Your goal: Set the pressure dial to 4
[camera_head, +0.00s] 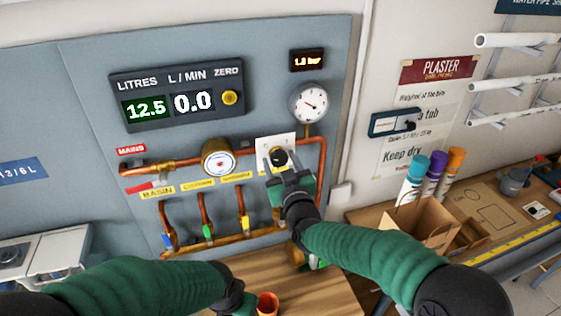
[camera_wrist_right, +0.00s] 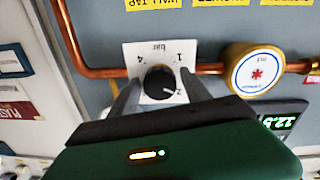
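The pressure dial is a black round knob (camera_head: 279,157) on a white plate (camera_head: 262,147) on the grey panel. In the right wrist view the knob (camera_wrist_right: 160,82) shows a pale pointer line towards the 2, and the plate (camera_wrist_right: 136,52) shows 1, 4 and "bar". My right gripper (camera_head: 280,164) is at the dial. In the wrist view its fingers (camera_wrist_right: 158,92) stand apart on either side of the knob, with narrow gaps visible. A small display (camera_head: 307,60) reads about 1.8 bar. My left gripper (camera_head: 240,300) is low, beside an orange cup (camera_head: 267,303); its fingers are unclear.
A round gauge (camera_head: 309,103) sits above right of the dial, and a flow meter (camera_head: 217,157) to its left on copper pipe. Several taps hang below. A litres display (camera_head: 178,98) is higher. A cardboard box (camera_head: 424,219) stands on the right bench.

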